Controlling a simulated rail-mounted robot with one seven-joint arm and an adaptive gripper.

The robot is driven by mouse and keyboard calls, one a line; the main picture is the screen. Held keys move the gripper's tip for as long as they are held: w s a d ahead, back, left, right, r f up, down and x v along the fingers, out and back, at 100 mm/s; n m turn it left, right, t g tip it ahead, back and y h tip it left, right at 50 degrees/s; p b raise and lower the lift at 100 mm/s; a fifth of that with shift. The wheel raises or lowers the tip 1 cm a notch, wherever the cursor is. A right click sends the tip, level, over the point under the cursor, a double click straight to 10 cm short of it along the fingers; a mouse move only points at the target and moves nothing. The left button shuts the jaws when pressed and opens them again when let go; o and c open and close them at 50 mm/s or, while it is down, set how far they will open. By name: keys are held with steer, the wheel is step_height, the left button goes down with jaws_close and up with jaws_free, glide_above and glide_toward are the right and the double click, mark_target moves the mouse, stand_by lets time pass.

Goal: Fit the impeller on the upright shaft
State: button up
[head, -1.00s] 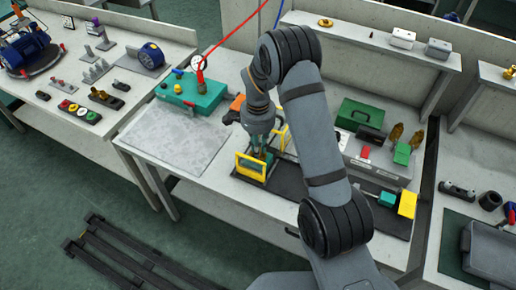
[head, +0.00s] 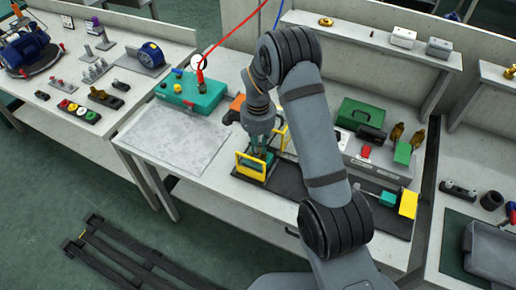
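My gripper (head: 258,152) points down at the middle of the workbench, inside or just over a yellow-framed fixture (head: 250,174). Its fingers are small and dark against green parts there, so I cannot tell whether they are open, shut or holding something. I cannot make out the impeller or the upright shaft for certain. They may be hidden by the fixture, my gripper or my arm, which crosses the bench from the front right.
A teal box (head: 198,95) with a gauge and red hose stands behind left. A grey plate (head: 176,137) lies clear at left. A green case (head: 361,115) and grey box (head: 379,160) stand right of my arm. A yellow block (head: 408,204) is at front right.

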steer(key=o, duration=0.5)
steer(key=shift+c, duration=0.2)
steer(key=shift+r, duration=0.1)
steer(key=shift+r+p, duration=1.85)
steer(key=shift+r, duration=1.1)
step_height(320, 180, up, 12)
